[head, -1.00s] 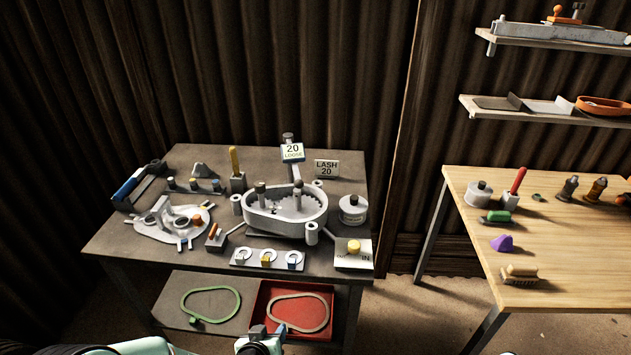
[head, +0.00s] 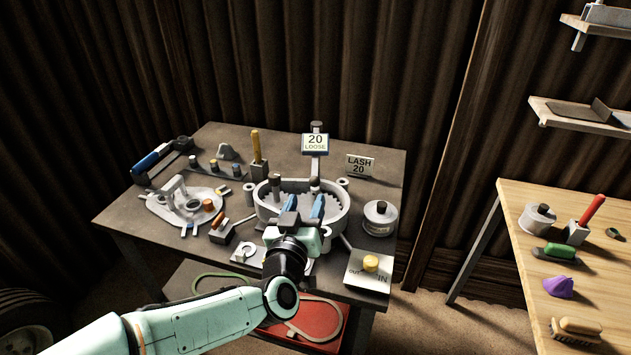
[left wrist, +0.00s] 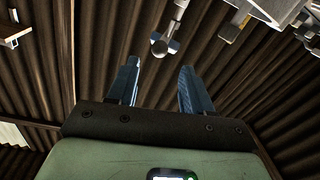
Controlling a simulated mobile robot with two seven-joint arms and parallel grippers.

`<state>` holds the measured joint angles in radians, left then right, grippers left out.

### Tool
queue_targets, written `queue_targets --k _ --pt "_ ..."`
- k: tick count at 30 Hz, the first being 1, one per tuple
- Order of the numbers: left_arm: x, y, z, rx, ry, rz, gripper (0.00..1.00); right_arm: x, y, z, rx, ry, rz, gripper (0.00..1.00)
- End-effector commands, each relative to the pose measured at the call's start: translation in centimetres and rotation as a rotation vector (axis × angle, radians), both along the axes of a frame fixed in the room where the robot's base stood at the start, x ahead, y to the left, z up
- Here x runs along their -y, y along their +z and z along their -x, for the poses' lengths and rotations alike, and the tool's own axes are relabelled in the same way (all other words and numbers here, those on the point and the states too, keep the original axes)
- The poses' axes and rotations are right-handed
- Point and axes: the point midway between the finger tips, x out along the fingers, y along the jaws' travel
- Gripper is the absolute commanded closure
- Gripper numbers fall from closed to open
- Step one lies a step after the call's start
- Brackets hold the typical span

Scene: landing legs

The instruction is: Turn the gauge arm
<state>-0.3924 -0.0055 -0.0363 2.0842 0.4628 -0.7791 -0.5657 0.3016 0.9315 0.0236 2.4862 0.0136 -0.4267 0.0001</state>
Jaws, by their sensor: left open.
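The sign reading "20 LOOSE" (head: 315,144) stands on a post behind the grey ring-shaped housing (head: 338,222), which has toothed gears inside. I cannot tell for certain which part is the gauge arm. My left gripper (head: 305,206) is open, with blue fingers apart over the front of the housing. It covers part of the housing and gears. In the left wrist view the open fingers (left wrist: 158,82) point upward, with a round-ended grey rod (left wrist: 160,47) beyond the gap between them. Nothing is between the fingertips. My right gripper is not in view.
A yellow knob (head: 371,263) sits on an IN/OUT plate at the front right. A "LASH 20" card (head: 359,165) and grey canister (head: 380,217) stand at right. A grey casting (head: 165,205) and orange-handled tool (head: 222,229) lie left. A second wooden table (head: 530,225) stands right.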

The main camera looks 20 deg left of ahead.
Motion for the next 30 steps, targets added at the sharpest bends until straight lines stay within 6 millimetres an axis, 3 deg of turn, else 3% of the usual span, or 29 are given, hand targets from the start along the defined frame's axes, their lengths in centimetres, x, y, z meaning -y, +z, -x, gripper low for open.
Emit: queue_targets --k 6,12,25,26,30 --pt "-0.2 -0.1 -4.8 -0.002 0.001 -0.001 0.50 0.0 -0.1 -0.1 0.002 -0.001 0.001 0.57" --pt "-0.4 -0.1 -7.4 -0.002 0.001 -0.001 0.50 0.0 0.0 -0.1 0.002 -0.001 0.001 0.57" --pt "-0.4 -0.1 -8.4 -0.002 0.000 0.000 0.50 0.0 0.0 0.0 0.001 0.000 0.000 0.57" --pt "-0.4 -0.1 -8.4 -0.002 0.000 0.000 0.56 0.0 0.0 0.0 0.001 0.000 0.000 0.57" --pt "-0.4 -0.1 -8.4 -0.002 0.000 0.000 1.00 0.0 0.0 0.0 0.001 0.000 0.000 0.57"
